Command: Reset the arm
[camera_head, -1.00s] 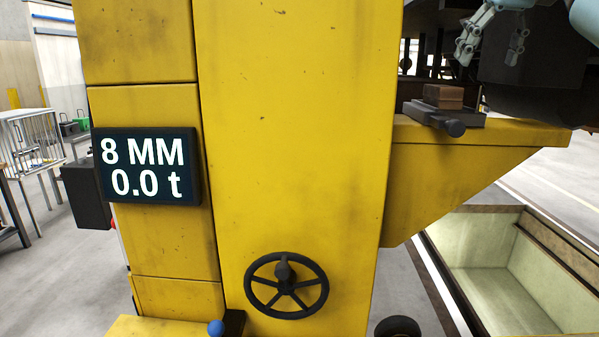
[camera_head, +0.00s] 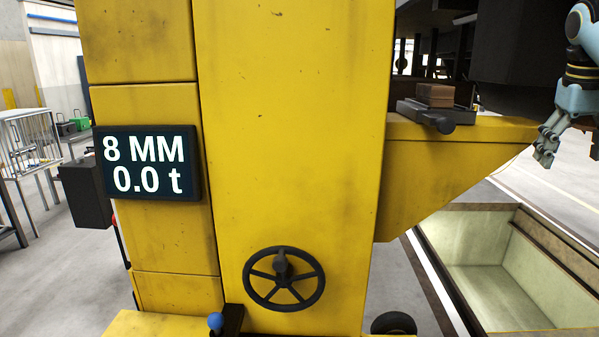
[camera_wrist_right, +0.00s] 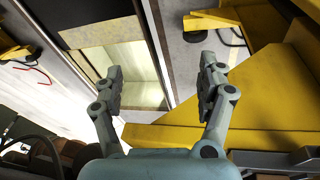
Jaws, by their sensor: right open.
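My right gripper (camera_head: 545,150) is at the right edge of the head view, fingers pointing down, beside the outer end of the yellow lifting bracket (camera_head: 450,185). In the right wrist view the gripper (camera_wrist_right: 160,88) has its two fingers spread apart with nothing between them. Beyond the fingers that view shows the pit and the yellow jack. My left gripper is not in view.
The yellow jack column (camera_head: 290,120) carries a display (camera_head: 148,163) reading 8 MM and 0.0 t, and a black handwheel (camera_head: 284,279). A brown block (camera_head: 435,95) sits on the bracket. An open pit (camera_head: 505,280) lies at lower right. A metal rack (camera_head: 30,140) stands at left.

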